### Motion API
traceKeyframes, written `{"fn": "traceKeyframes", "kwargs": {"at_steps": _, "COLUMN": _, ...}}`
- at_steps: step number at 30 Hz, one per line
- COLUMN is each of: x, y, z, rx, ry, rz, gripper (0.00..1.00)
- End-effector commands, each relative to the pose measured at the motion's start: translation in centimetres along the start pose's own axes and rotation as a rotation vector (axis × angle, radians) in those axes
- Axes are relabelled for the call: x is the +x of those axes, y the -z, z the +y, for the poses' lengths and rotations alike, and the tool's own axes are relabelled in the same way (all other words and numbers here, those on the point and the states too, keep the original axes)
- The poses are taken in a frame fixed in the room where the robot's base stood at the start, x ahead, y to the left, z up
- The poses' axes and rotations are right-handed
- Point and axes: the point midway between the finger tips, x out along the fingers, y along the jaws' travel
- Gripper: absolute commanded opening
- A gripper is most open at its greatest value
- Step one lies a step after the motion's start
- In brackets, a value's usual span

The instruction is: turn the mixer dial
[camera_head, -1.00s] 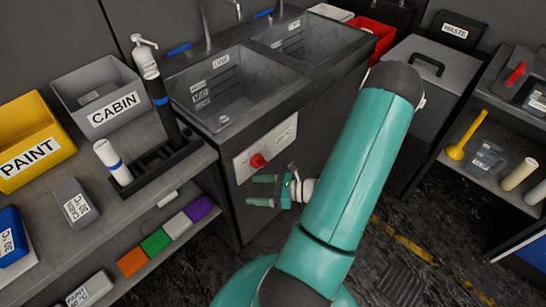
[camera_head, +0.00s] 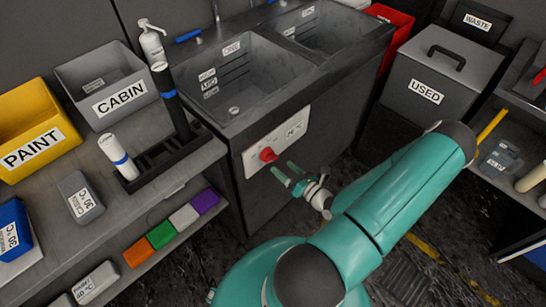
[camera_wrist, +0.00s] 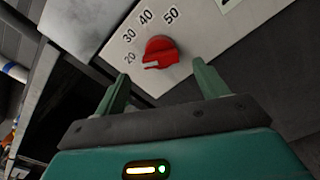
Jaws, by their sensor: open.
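The mixer dial is a red knob (camera_head: 268,154) on a pale panel (camera_head: 290,132) on the front of the sink unit. In the wrist view the red dial (camera_wrist: 161,51) has a pale pointer mark on its left side, and the numbers 20, 30, 40 and 50 run around it. My gripper (camera_head: 282,170) is open and empty, just below and right of the dial. In the wrist view my gripper's two green fingers (camera_wrist: 162,80) stand apart, with the dial beyond and between them. I see no contact with the dial.
The double-basin sink (camera_head: 240,85) stands above the panel. A shelf (camera_head: 160,190) on the left carries a grey CABIN bin (camera_head: 105,85), a yellow PAINT bin (camera_head: 35,130) and bottles in a black rack (camera_head: 165,155). A grey USED bin (camera_head: 440,75) stands at the right.

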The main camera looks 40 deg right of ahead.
Motion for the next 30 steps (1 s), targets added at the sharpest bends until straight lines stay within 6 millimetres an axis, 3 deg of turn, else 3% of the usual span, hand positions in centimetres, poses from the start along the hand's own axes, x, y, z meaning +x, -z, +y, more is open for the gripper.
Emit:
{"fn": "traceKeyframes", "kwargs": {"at_steps": 6, "x": 4.3, "y": -0.1, "z": -0.1, "rx": 0.000, "ry": -0.002, "rz": -0.001, "gripper": 0.73}}
{"fn": "traceKeyframes", "kwargs": {"at_steps": 10, "x": 6.0, "y": -0.2, "z": -0.2, "rx": -0.002, "ry": 0.000, "rz": -0.001, "gripper": 0.73}}
{"fn": "traceKeyframes", "kwargs": {"at_steps": 22, "x": 7.0, "y": -0.2, "z": -0.4, "rx": -0.001, "ry": 0.002, "rz": -0.001, "gripper": 0.73}}
{"fn": "traceKeyframes", "kwargs": {"at_steps": 28, "x": 7.0, "y": -0.2, "z": -0.4, "rx": -0.002, "ry": 0.002, "rz": -0.001, "gripper": 0.33}}
{"fn": "traceKeyframes", "kwargs": {"at_steps": 30, "x": 7.0, "y": -0.2, "z": -0.4, "rx": -0.002, "ry": 0.002, "rz": -0.002, "gripper": 0.28}}
